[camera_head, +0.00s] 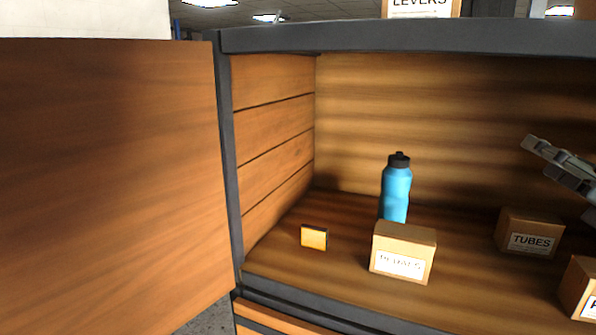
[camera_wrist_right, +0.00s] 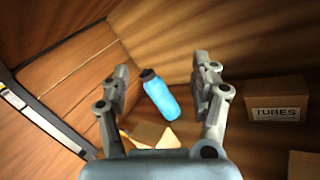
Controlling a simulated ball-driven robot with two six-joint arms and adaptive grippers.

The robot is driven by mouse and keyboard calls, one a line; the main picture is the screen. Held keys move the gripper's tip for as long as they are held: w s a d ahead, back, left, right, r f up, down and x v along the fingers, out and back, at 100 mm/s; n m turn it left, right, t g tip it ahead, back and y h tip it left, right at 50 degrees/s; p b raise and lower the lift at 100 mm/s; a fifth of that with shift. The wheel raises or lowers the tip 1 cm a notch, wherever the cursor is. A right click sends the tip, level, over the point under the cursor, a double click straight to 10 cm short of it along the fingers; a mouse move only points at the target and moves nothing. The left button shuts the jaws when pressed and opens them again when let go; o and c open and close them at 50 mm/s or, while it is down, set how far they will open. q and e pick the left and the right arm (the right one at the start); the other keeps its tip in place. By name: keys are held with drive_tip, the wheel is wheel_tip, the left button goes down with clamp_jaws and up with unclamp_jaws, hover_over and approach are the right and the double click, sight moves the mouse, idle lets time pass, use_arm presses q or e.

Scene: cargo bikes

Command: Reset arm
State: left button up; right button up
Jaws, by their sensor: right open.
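My right gripper (camera_head: 556,166) shows at the right edge of the head view, raised inside the wooden cabinet. In the right wrist view my right gripper (camera_wrist_right: 163,88) is open, its two fingers apart with nothing gripped. A blue bottle (camera_head: 396,190) with a black cap stands upright on the cabinet floor; it also shows in the right wrist view (camera_wrist_right: 160,98), beyond and between the fingers. My left gripper is in neither view.
A labelled box (camera_head: 403,252) stands in front of the bottle, with a small yellow-orange box (camera_head: 314,238) to its left. A TUBES box (camera_head: 529,233) and another box (camera_head: 578,290) stand right. The open wooden door (camera_head: 105,185) fills the left. A LEVERS box (camera_head: 420,8) sits on top.

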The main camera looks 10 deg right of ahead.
drive_tip(key=s+d+f+m+g+h, duration=0.2)
drive_tip(key=s+f+m+g+h, duration=0.85)
drive_tip(key=m, duration=1.05)
drive_tip(key=s+a+f+m+g+y, duration=0.35)
drive_tip(key=s+a+f+y, duration=0.2)
drive_tip(key=a, duration=0.25)
drive_tip(key=s+a+f+m+g+y, duration=0.2)
drive_tip(key=s+a+f+m+y, duration=0.2)
drive_tip(key=s+a+f+m, duration=0.25)
wheel_tip(320, 180, down, 42)
drive_tip(key=s+n+g+b, duration=0.1)
drive_tip(key=s+b, duration=0.1)
drive_tip(key=b, duration=1.2)
use_arm(q)
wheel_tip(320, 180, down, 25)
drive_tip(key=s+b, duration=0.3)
drive_tip(key=b, duration=0.7)
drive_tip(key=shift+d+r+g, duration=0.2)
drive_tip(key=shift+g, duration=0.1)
use_arm(e)
drive_tip(key=s+d+f, duration=0.1)
drive_tip(key=s+f, duration=0.8)
drive_tip(key=f, duration=0.4)
drive_tip(key=s+f+g, duration=0.1)
drive_tip(key=s+f, duration=0.8)
drive_tip(key=f, duration=0.4)
drive_tip(key=shift+s+d+g+y, duration=0.3)
drive_tip(key=shift+d, duration=0.1)
